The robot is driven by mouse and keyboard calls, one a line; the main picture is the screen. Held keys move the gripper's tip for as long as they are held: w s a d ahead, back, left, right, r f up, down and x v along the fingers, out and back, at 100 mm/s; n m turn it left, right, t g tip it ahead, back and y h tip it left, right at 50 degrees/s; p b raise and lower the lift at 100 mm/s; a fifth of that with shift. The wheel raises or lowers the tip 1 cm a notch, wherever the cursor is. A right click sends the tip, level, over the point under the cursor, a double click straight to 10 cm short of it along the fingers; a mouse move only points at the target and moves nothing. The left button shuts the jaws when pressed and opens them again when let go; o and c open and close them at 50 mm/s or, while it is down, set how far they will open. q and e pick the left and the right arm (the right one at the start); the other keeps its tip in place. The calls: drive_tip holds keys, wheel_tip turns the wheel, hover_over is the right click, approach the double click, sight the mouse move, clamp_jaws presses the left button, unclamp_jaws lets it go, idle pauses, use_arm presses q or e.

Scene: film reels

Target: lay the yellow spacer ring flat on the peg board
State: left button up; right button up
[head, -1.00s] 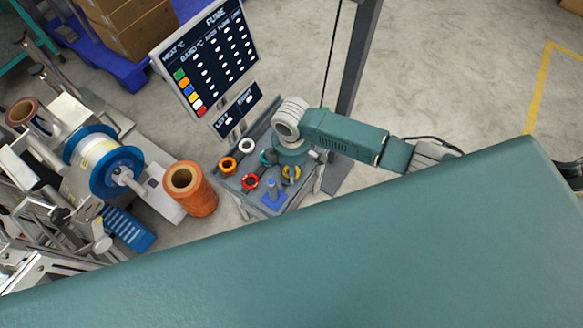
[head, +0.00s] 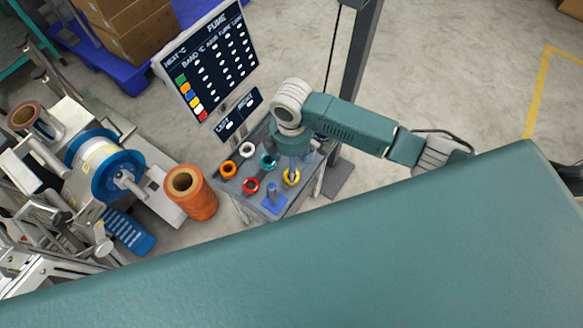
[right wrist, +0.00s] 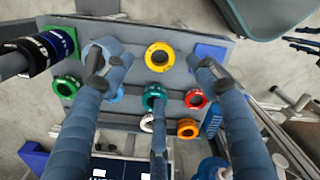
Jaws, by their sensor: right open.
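The yellow spacer ring (head: 291,177) lies flat on the grey worktop, just right of the blue peg board (head: 273,207) with its upright peg. In the right wrist view the yellow ring (right wrist: 160,57) lies between the spread fingers and is not gripped. There the blue peg board (right wrist: 205,50) is partly hidden behind the right-hand finger. My right gripper (head: 296,161) is open and empty, pointing down over the worktop beside the yellow ring; it also fills the right wrist view (right wrist: 153,75). My left gripper is not in view.
Red (right wrist: 196,99), teal (right wrist: 155,97), white (right wrist: 147,123), orange (right wrist: 188,128) and green (right wrist: 67,86) rings lie close by. A display panel (head: 210,60) stands behind the worktop. A copper-coloured spool (head: 190,195) stands left of it.

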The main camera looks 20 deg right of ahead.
drive_tip(key=shift+r, duration=2.3)
